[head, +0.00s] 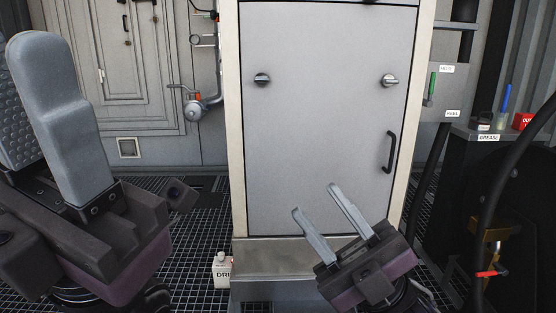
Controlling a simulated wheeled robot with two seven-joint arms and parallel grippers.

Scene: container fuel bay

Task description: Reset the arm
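My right gripper (315,198) is at the lower middle in the head view, in front of the grey cabinet door (325,130). Its two grey fingers point up and left, stand apart and have nothing between them. My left gripper (24,60) is large and close at the left edge. Its near finger points up, and the ridged pad of its other finger shows behind it, apart from it. I see nothing held there, though the left edge cuts part of it off.
The cabinet has two knobs and a black handle (391,152). A white bottle (221,271) stands on the grid floor by its base. At right are a shelf labelled grease (488,137), a red container (522,121) and a black hose (487,205). A valve (193,108) is on the back wall.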

